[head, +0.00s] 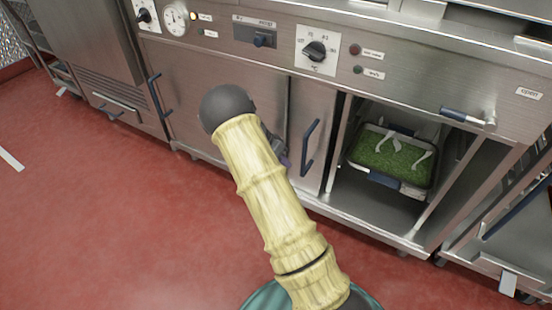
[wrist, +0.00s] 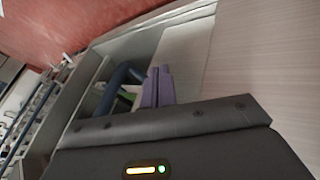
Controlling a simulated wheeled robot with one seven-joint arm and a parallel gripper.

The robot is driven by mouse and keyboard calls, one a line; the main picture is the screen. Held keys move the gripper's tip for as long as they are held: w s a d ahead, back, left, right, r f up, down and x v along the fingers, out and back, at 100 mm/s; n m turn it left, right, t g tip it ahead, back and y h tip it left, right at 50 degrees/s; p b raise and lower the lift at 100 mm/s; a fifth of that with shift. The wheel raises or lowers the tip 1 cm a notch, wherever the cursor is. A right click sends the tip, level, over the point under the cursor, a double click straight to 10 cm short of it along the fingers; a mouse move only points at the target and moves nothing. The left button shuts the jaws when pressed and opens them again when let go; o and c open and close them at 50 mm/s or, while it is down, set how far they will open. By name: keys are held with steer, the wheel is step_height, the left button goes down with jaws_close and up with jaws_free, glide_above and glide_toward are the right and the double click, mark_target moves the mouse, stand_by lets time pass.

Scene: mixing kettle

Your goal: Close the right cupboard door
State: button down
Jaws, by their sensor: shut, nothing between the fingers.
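The right cupboard (head: 385,215) has an open front in the head view, showing a tray (head: 420,186) with green contents inside. A narrow steel door panel (head: 296,110) with a dark blue vertical handle (head: 308,147) stands at the left of this opening. I cannot tell its exact angle. My gripper (head: 283,158) is mostly hidden behind my arm, just left of that handle. In the wrist view its purple fingers (wrist: 158,88) are together and empty, beside a dark blue handle (wrist: 118,85) and a pale panel (wrist: 255,60). I cannot tell whether they touch.
A shut cupboard door (head: 215,85) lies left of my arm. Knobs, including a large dial (head: 316,50), line the panel above. A lever (head: 466,116) juts out above the opening. Another unit (head: 510,255) stands at the right. The red floor (head: 100,220) is clear at left.

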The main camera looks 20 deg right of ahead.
steer(key=s+d+b, duration=0.1)
steer(key=s+d, duration=0.1)
steer(key=s, duration=0.1)
steer(key=shift+s+f+b, duration=0.15)
steer(key=shift+s+b, duration=0.05)
steer(key=shift+b, duration=0.2)
